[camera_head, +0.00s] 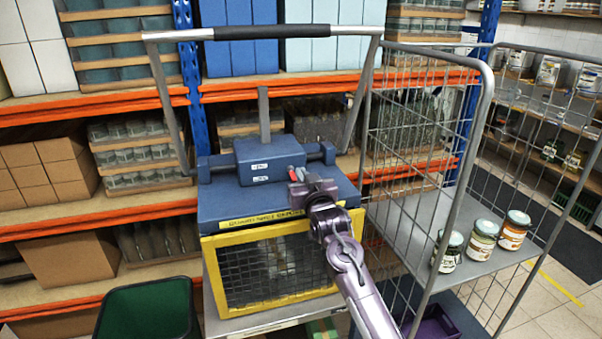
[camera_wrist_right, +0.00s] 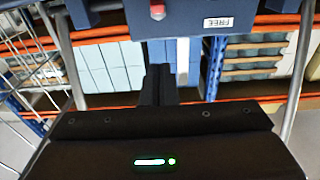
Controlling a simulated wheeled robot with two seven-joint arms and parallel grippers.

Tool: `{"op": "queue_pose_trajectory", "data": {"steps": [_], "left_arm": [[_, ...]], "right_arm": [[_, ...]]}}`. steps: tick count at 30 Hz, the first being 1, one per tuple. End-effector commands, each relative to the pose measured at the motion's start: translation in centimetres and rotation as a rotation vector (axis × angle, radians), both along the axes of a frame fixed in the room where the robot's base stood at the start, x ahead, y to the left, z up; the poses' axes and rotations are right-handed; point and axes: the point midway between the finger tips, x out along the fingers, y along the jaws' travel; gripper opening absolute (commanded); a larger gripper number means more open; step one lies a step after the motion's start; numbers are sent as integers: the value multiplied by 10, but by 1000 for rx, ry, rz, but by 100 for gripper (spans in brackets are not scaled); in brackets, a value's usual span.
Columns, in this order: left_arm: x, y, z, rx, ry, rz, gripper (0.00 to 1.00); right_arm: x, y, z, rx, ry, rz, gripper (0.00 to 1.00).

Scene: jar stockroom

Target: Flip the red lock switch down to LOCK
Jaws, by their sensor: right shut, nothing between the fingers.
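The red lock switch (camera_head: 293,174) is a small red tab at the right side of the blue lock housing (camera_head: 262,155), on top of a yellow-framed mesh cage. In the right wrist view the red switch (camera_wrist_right: 157,11) shows at the top edge, with a FREE label (camera_wrist_right: 217,22) to its right. Which way the switch points is hard to tell. My right gripper (camera_head: 308,184) is shut and empty, right at the switch in the head view. In the wrist view its dark fingers (camera_wrist_right: 158,84) point towards the switch with a gap in the picture. My left gripper is out of view.
A grey push handle (camera_head: 330,30) rises above the housing. A wire trolley to the right carries several jars (camera_head: 483,240) on its shelf. A green-lined bin (camera_head: 150,312) stands front left. Racks with orange beams (camera_head: 90,215) fill the background.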

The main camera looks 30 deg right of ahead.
Motion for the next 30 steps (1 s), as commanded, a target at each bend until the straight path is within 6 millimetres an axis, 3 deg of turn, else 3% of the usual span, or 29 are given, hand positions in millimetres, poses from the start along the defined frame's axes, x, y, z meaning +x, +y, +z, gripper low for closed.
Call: {"op": "queue_pose_trajectory", "data": {"steps": [1,5,10,15,24,30], "left_arm": [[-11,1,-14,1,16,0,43],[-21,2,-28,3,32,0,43],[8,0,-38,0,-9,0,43],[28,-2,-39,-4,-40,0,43],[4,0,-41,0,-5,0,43],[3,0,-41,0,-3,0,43]], "right_arm": [[-7,2,-14,0,-1,0,0],[-25,5,-31,0,-1,-1,0],[-43,9,-47,1,-2,-2,0],[-52,11,-52,0,-3,-2,0],[-53,12,-51,0,-3,-1,0],[-52,12,-51,0,-3,-1,0]]}}
